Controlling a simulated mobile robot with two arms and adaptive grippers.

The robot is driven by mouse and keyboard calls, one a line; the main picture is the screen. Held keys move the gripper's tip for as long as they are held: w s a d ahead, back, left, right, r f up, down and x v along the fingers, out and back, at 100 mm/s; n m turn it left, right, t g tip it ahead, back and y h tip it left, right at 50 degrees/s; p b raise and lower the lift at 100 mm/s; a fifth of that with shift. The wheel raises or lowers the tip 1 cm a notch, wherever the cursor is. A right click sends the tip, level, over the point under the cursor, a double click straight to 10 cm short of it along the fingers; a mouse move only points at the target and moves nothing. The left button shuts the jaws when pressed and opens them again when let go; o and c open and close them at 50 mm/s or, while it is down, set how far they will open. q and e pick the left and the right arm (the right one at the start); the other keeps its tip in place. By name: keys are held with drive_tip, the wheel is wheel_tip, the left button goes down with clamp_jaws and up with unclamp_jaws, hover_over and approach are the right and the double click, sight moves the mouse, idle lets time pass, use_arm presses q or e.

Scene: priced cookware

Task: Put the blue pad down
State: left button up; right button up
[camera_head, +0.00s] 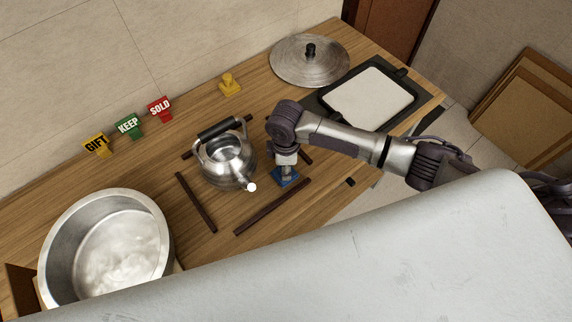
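The blue pad (291,181) is a small blue block inside the area framed by dark strips, just right of the kettle (229,165). My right gripper (285,169) comes down over it from the right-hand arm, its fingers pointing down and closed at the pad's top. The fingers and hand hide part of the pad. I cannot tell whether its underside touches the wood. My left gripper is not in view.
Dark strips (272,207) surround the kettle. A yellow knobbed pad (230,86) and GIFT (96,144), KEEP (129,125) and SOLD (160,108) signs stand behind. A big pot (118,255) is left; a lid (309,62) and dark tray (400,83) are at the back right.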

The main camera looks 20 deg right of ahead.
drive_tip(key=shift+f, duration=0.2)
drive_tip(key=o, duration=1.1)
wheel_tip(320, 180, up, 12)
drive_tip(key=shift+r+b, duration=0.15)
drive_tip(key=shift+b, duration=0.45)
